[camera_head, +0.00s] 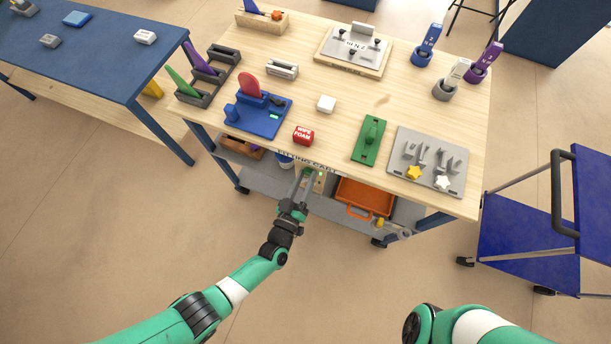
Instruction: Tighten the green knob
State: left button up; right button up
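A small green knob (308,171) shows on a beige panel (319,182) below the table's front edge, just under a dark lettered strip. My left gripper (304,175) reaches up to this panel, with its two grey fingers apart and their tips at the knob. I cannot tell whether the fingers touch the knob or are closed on it. The fingers hide part of the panel. Only a piece of my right arm shows at the bottom right; its gripper is out of view.
An orange bin (366,196) sits on the lower shelf. A blue cart (525,235) stands at right.

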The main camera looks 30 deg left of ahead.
pick_arm(q)
jog(key=o, duration=0.3)
jog(key=shift+f, duration=0.1)
jog(key=shift+o, duration=0.2)
jog(key=s+d+p, duration=0.1)
jog(key=s+p, duration=0.2)
jog(key=s, duration=0.8)
jog(key=shift+s+p, duration=0.3)
jog(key=shift+p, duration=0.05)
